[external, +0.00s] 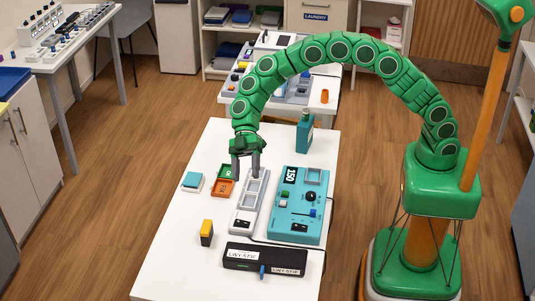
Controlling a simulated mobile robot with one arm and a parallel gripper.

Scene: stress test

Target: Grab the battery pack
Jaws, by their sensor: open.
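No object is clearly labelled as a battery pack. A small black block with a yellow-orange top (206,233) stands upright near the left edge of the white table and may be it. A small teal and white block (192,181) farther back is another possible one. My gripper (246,174) points down with its two fingers apart and nothing visible between them. It is over the far end of a pale strip with square slots (247,212), to the right of and behind the black and yellow block. Whether the fingertips touch the strip cannot be told.
On the white table (175,250) are a teal control panel (296,222), a long black labelled bar (265,258), green and orange trays (223,187) and a teal bottle (304,133). A cable runs beside the panel. The table's near left corner is clear.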

